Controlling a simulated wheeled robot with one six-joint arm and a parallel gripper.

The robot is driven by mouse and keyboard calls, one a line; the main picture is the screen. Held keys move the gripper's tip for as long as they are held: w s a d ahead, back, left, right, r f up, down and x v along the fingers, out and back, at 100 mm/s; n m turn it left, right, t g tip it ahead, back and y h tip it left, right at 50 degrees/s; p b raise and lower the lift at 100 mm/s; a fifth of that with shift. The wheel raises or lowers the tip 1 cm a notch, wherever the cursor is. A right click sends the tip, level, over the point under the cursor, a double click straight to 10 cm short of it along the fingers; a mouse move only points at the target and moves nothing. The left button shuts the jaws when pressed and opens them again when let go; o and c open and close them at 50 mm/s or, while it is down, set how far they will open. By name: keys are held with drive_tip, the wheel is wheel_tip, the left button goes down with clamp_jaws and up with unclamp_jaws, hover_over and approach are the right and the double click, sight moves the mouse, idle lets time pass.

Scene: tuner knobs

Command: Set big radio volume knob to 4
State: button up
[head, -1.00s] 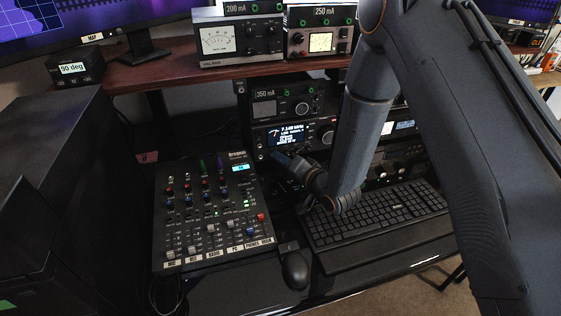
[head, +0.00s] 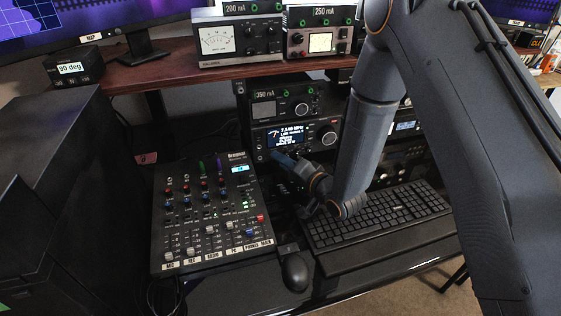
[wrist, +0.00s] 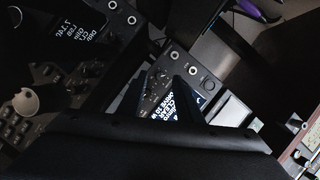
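The radio with the lit frequency display (head: 288,136) stands in the rack below the shelf. Its large round knob (head: 328,135) is right of the display. A radio display (wrist: 82,22) and a large pale-topped knob (wrist: 38,101) show at the left in the wrist view. My gripper (head: 278,156) is at the radio's lower front, left of the large knob. In the wrist view the dark fingers (wrist: 167,77) are apart, with lit text between them. I cannot tell whether they touch a small knob. The volume knob's label and setting are not readable.
A mixer (head: 210,215) lies on the desk at left, a keyboard (head: 385,217) at right, and a mouse (head: 295,272) in front. A 350 mA unit (head: 285,103) sits above the radio. Meters (head: 240,40) stand on the shelf (head: 170,70).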

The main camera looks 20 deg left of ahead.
drive_tip(key=b+v, duration=0.1)
drive_tip(key=v, duration=0.5)
drive_tip(key=shift+s+d+r, duration=0.1)
drive_tip(key=shift+s+d, duration=0.15)
drive_tip(key=shift+a+r+n+h+b, duration=0.15)
drive_tip(key=shift+a+n+h+b, duration=0.3)
drive_tip(key=shift+n+b, duration=0.3)
drive_tip(key=shift+s+r+n+h+b, duration=0.1)
drive_tip(key=shift+r+n+h+b, duration=0.15)
drive_tip(key=shift+n+b, duration=0.2)
drive_tip(key=shift+a, duration=0.15)
drive_tip(key=p+x, duration=0.1)
drive_tip(key=x, duration=0.6)
drive_tip(key=shift+a+f, duration=0.1)
drive_tip(key=shift+f, duration=0.05)
drive_tip(key=shift+c, duration=0.4)
clamp_jaws()
